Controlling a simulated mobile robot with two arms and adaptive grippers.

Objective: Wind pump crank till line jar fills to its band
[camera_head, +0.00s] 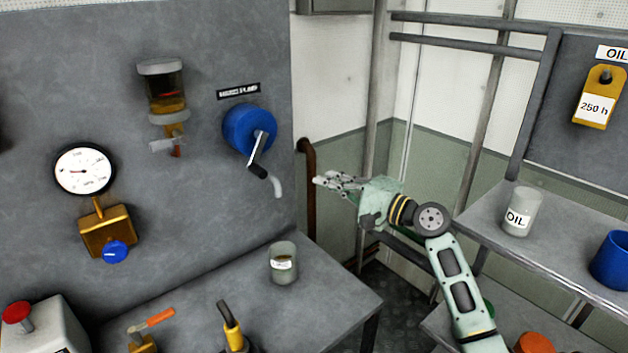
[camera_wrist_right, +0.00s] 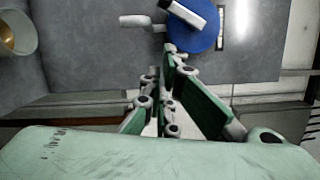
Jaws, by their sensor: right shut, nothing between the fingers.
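The hand pump is a blue disc (camera_head: 240,124) on the grey panel. Its crank (camera_head: 257,155) has a silver arm slanting down to a black grip. The line jar (camera_head: 163,82) is a glass bowl left of the pump. It has a red band and amber liquid, whose level appears just below the band. My right gripper (camera_head: 320,181) is shut and empty, right of the crank and apart from it, pointing left. In the right wrist view, the blue pump disc (camera_wrist_right: 204,34) lies beyond the fingertips (camera_wrist_right: 168,52). My left gripper is not in view.
A grey spout (camera_head: 277,186) sticks out below the crank, above a labelled glass cup (camera_head: 283,265) on the bench. A gauge (camera_head: 84,169) and brass valve (camera_head: 107,230) are at left. A brown pipe (camera_head: 310,190) runs beside the panel. A shelf with an oil jar (camera_head: 521,211) is at right.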

